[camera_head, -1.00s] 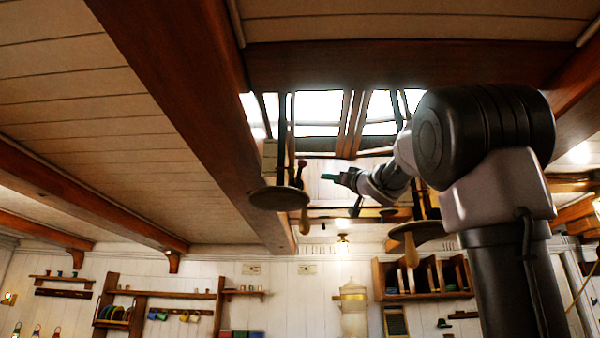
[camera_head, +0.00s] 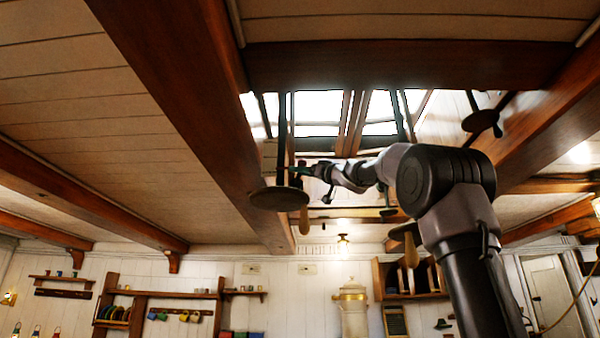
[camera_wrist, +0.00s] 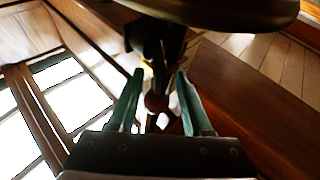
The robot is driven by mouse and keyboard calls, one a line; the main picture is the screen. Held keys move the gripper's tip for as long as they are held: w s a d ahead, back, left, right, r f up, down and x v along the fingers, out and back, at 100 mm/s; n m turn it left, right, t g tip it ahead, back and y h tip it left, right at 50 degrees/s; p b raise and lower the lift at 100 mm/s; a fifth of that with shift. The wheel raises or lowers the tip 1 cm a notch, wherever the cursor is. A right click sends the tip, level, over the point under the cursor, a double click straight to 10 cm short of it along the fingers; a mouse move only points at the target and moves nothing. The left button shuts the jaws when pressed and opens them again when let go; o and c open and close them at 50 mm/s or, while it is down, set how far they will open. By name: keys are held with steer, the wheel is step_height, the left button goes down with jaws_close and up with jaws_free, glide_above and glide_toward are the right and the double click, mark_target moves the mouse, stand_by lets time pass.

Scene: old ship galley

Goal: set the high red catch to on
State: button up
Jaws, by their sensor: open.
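The red catch (camera_wrist: 155,102) shows in the wrist view as a dark red ball knob on a dark stem. It sits between the two teal fingers of my gripper (camera_wrist: 159,73), which are apart, one on each side of it. I cannot tell whether either finger touches it. In the head view my gripper (camera_head: 303,170) is up under the skylight, beside a hanging round pan, and it largely hides the catch. The catch's on or off setting cannot be read.
A round dark pan (camera_head: 276,198) hangs just below and left of my gripper; it also crosses the top of the wrist view (camera_wrist: 225,10). Another pan (camera_head: 481,120) hangs at right. A thick ceiling beam (camera_head: 190,90) runs along the left. The bright skylight (camera_head: 318,106) is behind.

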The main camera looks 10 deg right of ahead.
steer(key=shift+w+a+r, duration=0.15)
steer(key=shift+w+a, duration=0.05)
steer(key=shift+w, duration=0.05)
jaws_close()
stand_by(1.4)
